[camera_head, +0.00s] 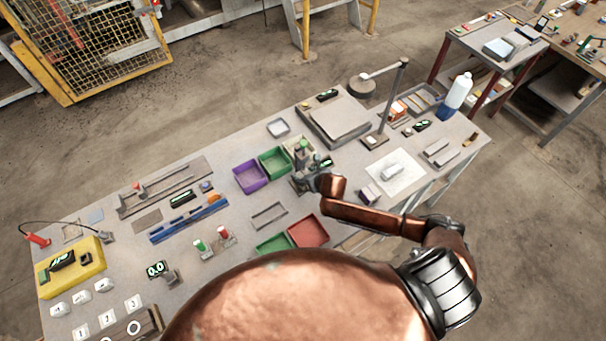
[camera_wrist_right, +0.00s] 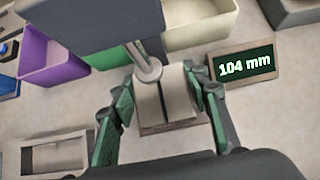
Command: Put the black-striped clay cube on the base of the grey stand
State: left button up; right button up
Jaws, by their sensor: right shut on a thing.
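In the wrist view my right gripper (camera_wrist_right: 160,85) has its green-padded fingers on both sides of the pale clay cube (camera_wrist_right: 182,98), which has a dark stripe down its face. The cube is over a thin plate, the base (camera_wrist_right: 168,128) of the grey stand (camera_wrist_right: 95,20). I cannot tell whether it touches the base. The stand's grey head and metal rod (camera_wrist_right: 147,67) come down over the cube's top. In the head view my right gripper (camera_head: 304,181) is at the stand (camera_head: 303,146), hiding the cube. My left gripper is out of view.
A display (camera_wrist_right: 245,64) reading 104 mm sits to the right of the cube. A purple bin (camera_head: 250,178) and a green bin (camera_head: 275,162) stand just left of the stand. A red bin (camera_head: 308,232) and an empty tray (camera_head: 268,215) are nearer me.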

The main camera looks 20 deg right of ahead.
jog(key=o, duration=1.4)
jog(key=shift+f, duration=0.15)
jog(key=shift+c, duration=0.2)
jog(key=shift+r, duration=0.25)
jog(key=v, duration=1.2)
